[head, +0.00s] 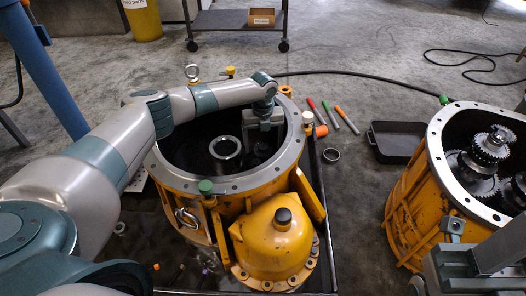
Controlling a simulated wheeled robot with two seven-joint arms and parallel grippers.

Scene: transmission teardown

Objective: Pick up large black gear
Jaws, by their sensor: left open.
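My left arm reaches over the open yellow housing (226,190), and my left gripper (262,138) points down into its right side, inside the grey flange ring. The gripper is open. A dark round part (260,150), which may be the large black gear, shows faintly in the shadow just below the fingers. I cannot tell whether the fingers touch it, and its teeth are not clear. A silver ring (225,147) sits left of it inside the housing. Part of my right gripper (478,262) shows at the lower right, its fingers not clear.
A second yellow housing (412,212) with silver gears (490,143) stands at the right. A black tray (393,142), a loose ring (331,155) and several coloured-handled tools lie on the floor between.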

